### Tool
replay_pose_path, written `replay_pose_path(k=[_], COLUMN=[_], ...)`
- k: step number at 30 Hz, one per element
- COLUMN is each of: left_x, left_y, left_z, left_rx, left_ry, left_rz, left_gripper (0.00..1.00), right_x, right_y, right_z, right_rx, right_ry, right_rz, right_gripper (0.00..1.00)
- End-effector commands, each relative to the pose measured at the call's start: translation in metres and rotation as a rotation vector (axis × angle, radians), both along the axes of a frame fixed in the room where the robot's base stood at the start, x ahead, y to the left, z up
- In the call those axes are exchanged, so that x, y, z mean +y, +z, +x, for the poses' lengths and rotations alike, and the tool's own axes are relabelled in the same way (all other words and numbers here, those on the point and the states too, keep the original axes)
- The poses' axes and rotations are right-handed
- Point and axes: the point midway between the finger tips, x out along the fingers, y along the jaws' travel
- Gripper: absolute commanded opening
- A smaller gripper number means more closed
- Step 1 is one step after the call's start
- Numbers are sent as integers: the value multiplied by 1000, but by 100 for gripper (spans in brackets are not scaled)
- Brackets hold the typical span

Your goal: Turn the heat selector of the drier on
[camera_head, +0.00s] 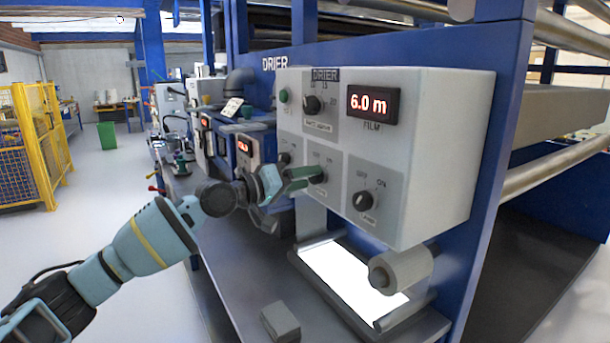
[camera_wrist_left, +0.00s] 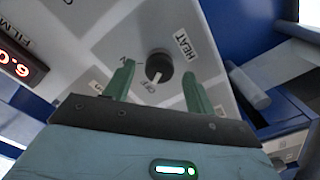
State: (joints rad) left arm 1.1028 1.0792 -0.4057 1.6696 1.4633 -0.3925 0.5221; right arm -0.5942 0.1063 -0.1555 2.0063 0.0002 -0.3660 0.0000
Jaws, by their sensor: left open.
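The drier's grey control box (camera_head: 440,130) hangs on the blue frame. The heat selector (camera_wrist_left: 158,65) is a dark round knob with a white pointer, beside a HEAT label in the left wrist view. Its pointer is toward the OFF label. In the head view the heat selector (camera_head: 319,178) is partly covered by the green fingers. My left gripper (camera_head: 308,178) is open in front of the panel. In the left wrist view its fingers (camera_wrist_left: 160,82) stand either side of the knob, with a gap on each side. Whether they touch the panel is unclear. My right gripper is not in view.
Another OFF/ON knob (camera_head: 362,201) is to the right on the same box, and a dark knob (camera_head: 312,103) is above. The film display (camera_head: 372,103) reads 6.0 m. Below are a lit white panel (camera_head: 350,280) and a grey roller (camera_head: 402,268).

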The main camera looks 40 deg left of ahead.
Motion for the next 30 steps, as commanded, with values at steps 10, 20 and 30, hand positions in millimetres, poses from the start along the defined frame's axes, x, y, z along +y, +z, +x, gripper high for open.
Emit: replay_pose_path(k=[10,20,30], left_x=[-4,-4,-4], left_y=[0,0,-1], left_z=[9,9,9], left_rx=[1,2,-4], left_ry=[-1,-1,-1], left_rz=[3,2,17], left_gripper=[55,27,11], right_x=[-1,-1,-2], right_y=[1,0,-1], right_z=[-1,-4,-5], right_rx=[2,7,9], right_ry=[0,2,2], right_rz=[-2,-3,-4], right_gripper=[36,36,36])
